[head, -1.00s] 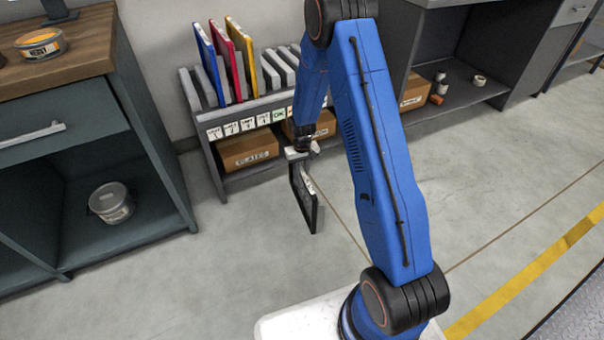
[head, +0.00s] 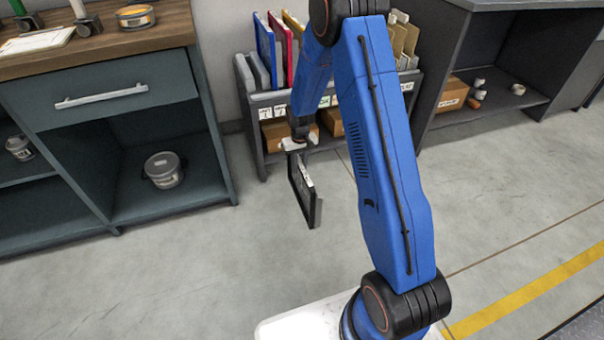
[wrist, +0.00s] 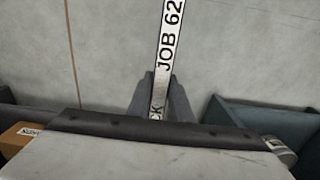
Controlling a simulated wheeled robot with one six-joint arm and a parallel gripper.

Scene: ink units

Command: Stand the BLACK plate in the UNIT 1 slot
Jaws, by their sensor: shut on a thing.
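My gripper (head: 295,146) is shut on the top of the black plate (head: 303,190), which hangs upright and slightly tilted above the floor, in front of the rack. In the wrist view the plate's edge label (wrist: 166,50) reads "JOB 62" and a partly hidden "CK", and the fingers (wrist: 160,95) close around it. The slotted rack (head: 257,97) stands behind, against the wall. A slot label (head: 265,114) at its left end is too small to read surely. The leftmost slot, left of the blue plate, shows grey dividers and no coloured plate. My arm hides the rack's middle.
Blue (head: 265,45), red (head: 284,45) and yellow (head: 293,22) plates stand in the rack. A dark green cabinet (head: 215,120) with a wooden top is close on the left, a tin (head: 163,170) on its shelf. Open floor (head: 250,240) lies in front of the rack.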

